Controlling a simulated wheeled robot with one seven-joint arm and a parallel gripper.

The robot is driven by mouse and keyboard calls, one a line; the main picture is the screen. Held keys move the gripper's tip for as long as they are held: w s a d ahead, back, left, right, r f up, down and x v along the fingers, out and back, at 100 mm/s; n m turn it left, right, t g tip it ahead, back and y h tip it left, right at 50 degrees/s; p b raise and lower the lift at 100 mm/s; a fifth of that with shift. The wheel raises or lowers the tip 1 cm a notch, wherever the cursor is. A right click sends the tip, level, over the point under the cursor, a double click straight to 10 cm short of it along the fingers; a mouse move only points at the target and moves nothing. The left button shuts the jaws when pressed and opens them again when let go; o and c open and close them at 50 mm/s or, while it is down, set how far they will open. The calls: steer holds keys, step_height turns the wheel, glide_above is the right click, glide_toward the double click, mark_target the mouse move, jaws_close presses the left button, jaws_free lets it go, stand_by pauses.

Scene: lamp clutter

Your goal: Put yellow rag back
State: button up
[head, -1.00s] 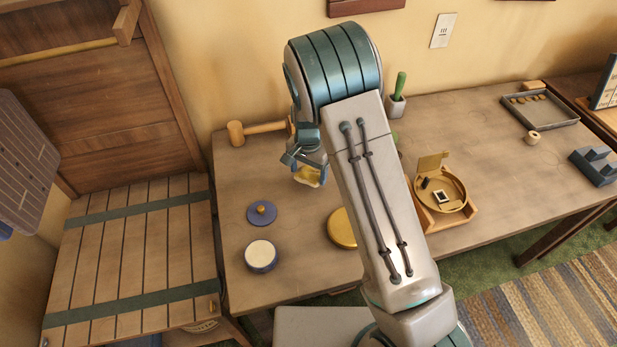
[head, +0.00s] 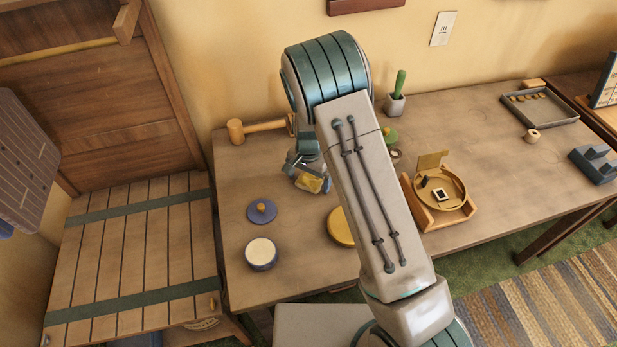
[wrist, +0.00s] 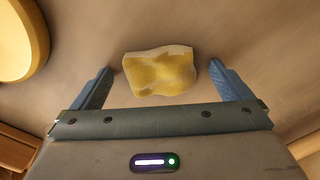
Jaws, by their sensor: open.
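The yellow rag (wrist: 160,72) is a small crumpled cloth with paler edges, lying on the table in the wrist view. In the head view the rag (head: 310,183) shows just below my gripper (head: 305,172). In the wrist view my gripper (wrist: 167,84) is open, with one blue finger on each side of the rag. There is a gap between the rag and the left finger; the right finger is close to it. Part of the rag's surroundings is hidden by my arm in the head view.
A blue lid with an orange knob (head: 262,211) and a round blue jar with a pale top (head: 261,253) stand left. A mallet (head: 262,128) lies behind. A yellow disc (head: 340,228) is partly behind my arm. A wooden holder (head: 440,207) stands right.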

mark_target(308, 178)
steer(key=shift+r, duration=0.1)
steer(key=s+d+r, duration=0.2)
steer(key=r, duration=0.7)
steer(key=s+d+r, duration=0.2)
steer(key=r, duration=0.7)
steer(key=s+d+r+n+t, duration=0.1)
steer(key=s+d+r+n, duration=0.2)
steer(key=s, duration=0.7)
steer(key=s+d+r+n+t, duration=0.2)
steer(key=s+d+r, duration=0.4)
steer(key=s+d, duration=0.3)
steer(key=shift+s+r+n+b, duration=0.35)
steer(key=shift+s+r+n, duration=0.05)
steer(key=shift+s, duration=0.9)
